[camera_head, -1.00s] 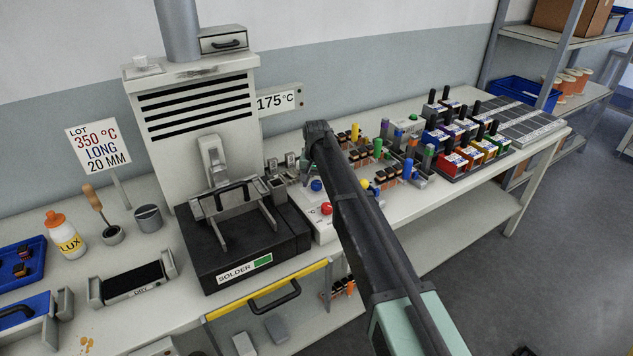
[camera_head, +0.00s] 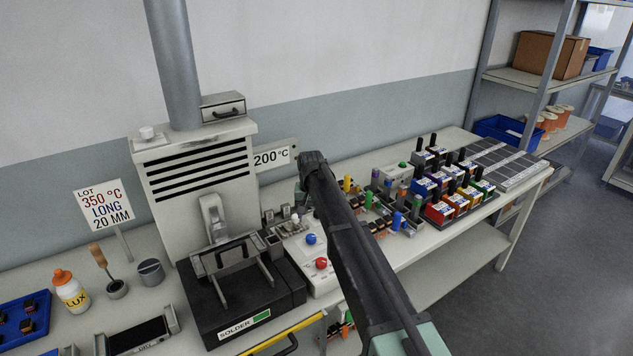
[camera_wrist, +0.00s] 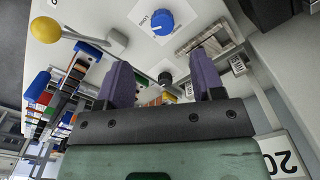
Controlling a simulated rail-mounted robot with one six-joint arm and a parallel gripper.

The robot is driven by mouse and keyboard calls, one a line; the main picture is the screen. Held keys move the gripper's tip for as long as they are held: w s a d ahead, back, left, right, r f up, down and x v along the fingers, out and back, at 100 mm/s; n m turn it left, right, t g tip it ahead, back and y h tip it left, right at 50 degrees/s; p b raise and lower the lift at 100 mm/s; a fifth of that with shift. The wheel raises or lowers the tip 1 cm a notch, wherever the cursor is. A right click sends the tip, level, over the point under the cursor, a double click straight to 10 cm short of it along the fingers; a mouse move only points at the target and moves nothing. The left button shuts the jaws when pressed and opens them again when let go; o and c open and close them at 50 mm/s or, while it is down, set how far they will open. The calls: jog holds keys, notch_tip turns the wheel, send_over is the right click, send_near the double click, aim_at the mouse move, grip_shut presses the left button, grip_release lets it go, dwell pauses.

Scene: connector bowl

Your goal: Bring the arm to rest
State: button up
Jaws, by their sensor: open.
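My arm rises from the bottom of the head view, and its wrist end stands over the bench beside the solder pot. My gripper (camera_wrist: 163,82) shows in the wrist view with its two purple fingers apart and nothing between them. In the head view the arm hides most of it. The control box (camera_head: 325,281) in the head view carries a blue knob (camera_head: 311,239) and a red knob (camera_head: 321,263). The temperature sign (camera_head: 271,157) reads 200 °C.
The black solder pot (camera_head: 240,295) and fume hood (camera_head: 198,165) stand left of the arm. A lot card (camera_head: 104,206) reads 350 °C, LONG, 20 MM. Coloured connector bins (camera_head: 440,212) stand right. A yellow ball (camera_wrist: 46,30) is near the gripper in the wrist view.

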jog(key=s+d, duration=0.7)
jog(key=s, duration=0.4)
jog(key=s+d, duration=0.8)
jog(key=s, duration=0.4)
jog(key=s+d, duration=0.8)
jog(key=s, duration=0.4)
jog(key=shift+d, duration=0.15)
